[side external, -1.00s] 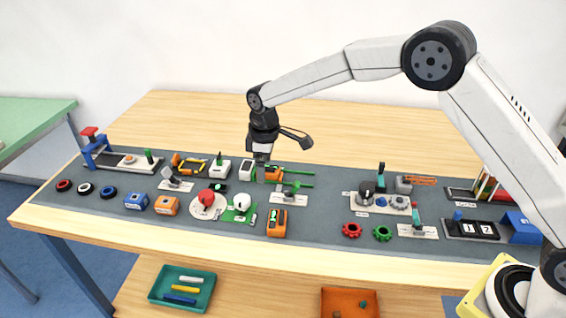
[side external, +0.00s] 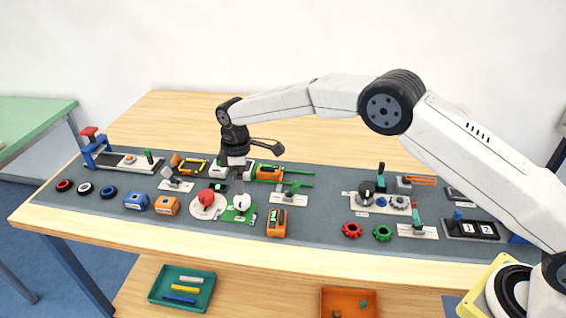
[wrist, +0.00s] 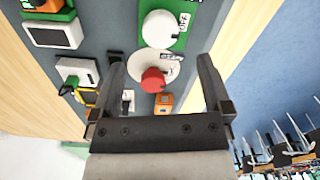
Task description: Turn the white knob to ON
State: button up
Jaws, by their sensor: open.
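The white knob (side external: 242,203) sits on a green plate (side external: 229,215) near the middle of the mat. In the wrist view the white knob (wrist: 159,29) is at the top, with a label reading OFF on the green plate (wrist: 180,42) beside it. A red knob (side external: 206,197) on a round pale plate stands just left of it; it also shows in the wrist view (wrist: 153,80). My gripper (side external: 239,192) is above the white knob, pointing down, close to it. In the wrist view the open fingers (wrist: 160,75) are apart with nothing held between them.
An orange device (side external: 277,222) stands right of the white knob. Blue (side external: 137,201) and orange (side external: 167,206) boxes stand left of the red knob. A lever plate (side external: 288,199) is also close on the right.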

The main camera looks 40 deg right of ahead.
aim_at(242, 199)
jog(key=shift+f, duration=3.35)
jog(key=c, duration=1.3)
